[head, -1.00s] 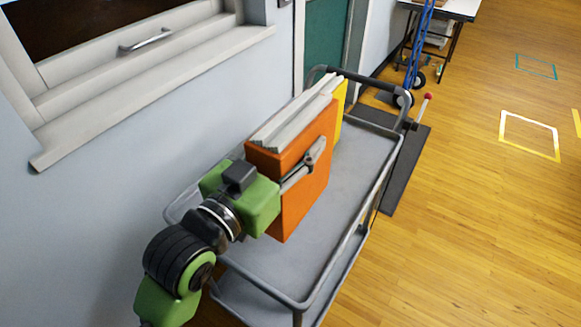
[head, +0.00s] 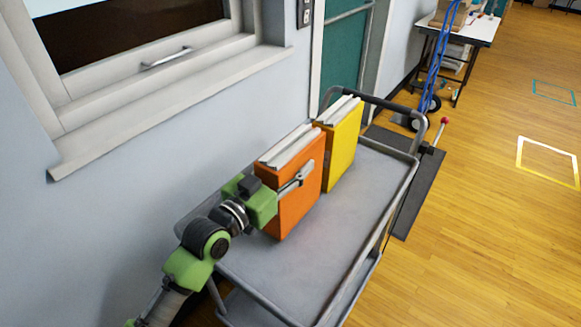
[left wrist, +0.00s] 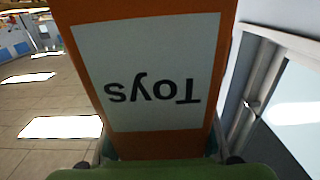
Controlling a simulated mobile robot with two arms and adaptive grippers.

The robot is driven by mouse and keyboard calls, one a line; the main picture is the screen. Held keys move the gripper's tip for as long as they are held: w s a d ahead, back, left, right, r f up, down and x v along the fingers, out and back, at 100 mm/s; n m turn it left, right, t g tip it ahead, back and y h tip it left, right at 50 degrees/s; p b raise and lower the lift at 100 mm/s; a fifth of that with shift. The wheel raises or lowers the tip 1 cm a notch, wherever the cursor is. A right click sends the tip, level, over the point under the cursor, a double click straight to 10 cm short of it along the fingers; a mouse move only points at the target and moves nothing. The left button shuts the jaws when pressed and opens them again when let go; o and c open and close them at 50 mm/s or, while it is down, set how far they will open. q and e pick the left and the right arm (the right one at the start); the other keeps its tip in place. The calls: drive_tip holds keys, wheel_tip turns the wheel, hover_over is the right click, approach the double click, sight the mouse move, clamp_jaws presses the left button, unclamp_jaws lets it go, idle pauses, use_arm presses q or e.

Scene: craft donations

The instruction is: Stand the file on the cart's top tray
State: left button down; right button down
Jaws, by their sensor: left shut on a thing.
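The orange file (head: 295,205) is upright in my left gripper (head: 288,183), with pale papers showing along its top. The gripper is shut on its near end, one finger lying along the side face. The file is over the top tray (head: 325,240) of the grey cart, near the wall side. I cannot tell whether its bottom edge touches the tray. In the left wrist view the orange file (left wrist: 213,30) fills the middle, its white "Toys" label upside down. A yellow file (head: 343,150) stands upright on the tray just beyond it. My right gripper is not in view.
The wall and window sill (head: 180,105) run close along the cart's left side. The tray's right and near parts are bare, inside a raised grey rail. A dark flat platform with a red-knobbed lever (head: 444,122) lies beyond the cart's right side.

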use_arm(q)
drive_tip(key=shift+f, duration=0.45)
drive_tip(key=c, duration=1.5)
unclamp_jaws()
drive_tip(key=shift+f, duration=0.35)
drive_tip(key=o, duration=0.5)
drive_tip(key=shift+s+r, duration=0.1)
drive_tip(key=shift+b+v, duration=0.6)
drive_tip(key=shift+v, duration=5.4)
